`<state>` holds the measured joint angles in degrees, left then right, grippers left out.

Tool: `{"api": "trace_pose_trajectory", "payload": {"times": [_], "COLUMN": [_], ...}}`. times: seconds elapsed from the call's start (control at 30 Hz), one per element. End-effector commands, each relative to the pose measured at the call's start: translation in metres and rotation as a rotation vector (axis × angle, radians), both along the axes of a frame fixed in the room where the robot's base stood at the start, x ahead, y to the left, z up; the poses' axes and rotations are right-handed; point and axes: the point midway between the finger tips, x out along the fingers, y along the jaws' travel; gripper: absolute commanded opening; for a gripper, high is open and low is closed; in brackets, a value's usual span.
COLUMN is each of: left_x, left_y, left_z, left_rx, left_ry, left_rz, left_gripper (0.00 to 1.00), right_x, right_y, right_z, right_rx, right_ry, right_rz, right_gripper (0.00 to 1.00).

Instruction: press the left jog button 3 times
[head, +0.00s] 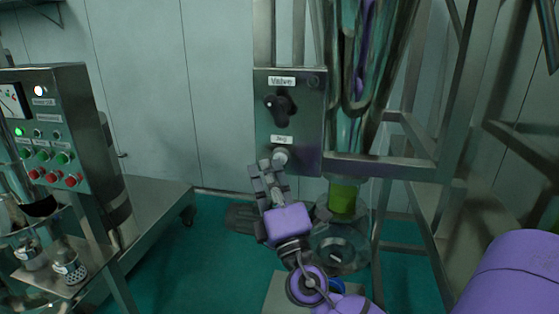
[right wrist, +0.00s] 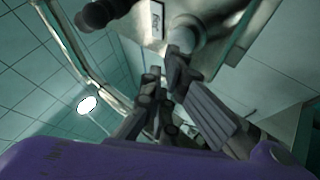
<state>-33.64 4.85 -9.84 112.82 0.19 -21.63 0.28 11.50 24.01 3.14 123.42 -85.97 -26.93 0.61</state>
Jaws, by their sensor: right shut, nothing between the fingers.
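A steel control box (head: 305,120) carries a plate reading "Jog" with a round light-grey jog button (head: 281,157) below it. Above is a black rotary knob (head: 280,106) under a plate that seems to read "Valve". My right gripper (head: 266,167) is shut and empty, pointing up, its tips at the lower left of the button. In the right wrist view, the shut fingertips (right wrist: 178,62) are just below the pale round jog button (right wrist: 186,33) and partly overlap it. I cannot tell whether they touch it. My left gripper is not in view.
A panel (head: 48,125) with lamps and red and green buttons stands at the left, beside a steel table (head: 155,215). A steel frame (head: 400,170) and a clear tube (head: 345,195) with green contents are right of the control box. Wall and green floor are behind.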

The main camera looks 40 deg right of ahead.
Motion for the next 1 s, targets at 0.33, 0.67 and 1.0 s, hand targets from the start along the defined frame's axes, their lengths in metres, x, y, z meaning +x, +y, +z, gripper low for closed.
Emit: {"api": "trace_pose_trajectory", "payload": {"times": [0.33, 0.67, 1.0], "left_x": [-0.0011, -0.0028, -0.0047], "left_y": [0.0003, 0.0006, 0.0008], "left_z": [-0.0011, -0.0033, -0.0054], "left_rx": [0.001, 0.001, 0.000], "left_ry": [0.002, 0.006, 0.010], "left_rz": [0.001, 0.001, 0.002], "left_gripper": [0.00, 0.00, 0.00], "right_x": [0.0016, 0.0043, 0.0068], "right_y": [-0.0015, -0.0045, -0.0079], "right_z": [-0.0004, -0.0005, 0.0000], "right_rx": [0.000, -0.001, -0.001], "right_ry": [0.000, 0.001, 0.000], "right_rz": [0.001, 0.000, -0.001], "right_gripper": [0.00, 0.00, 0.00]}}
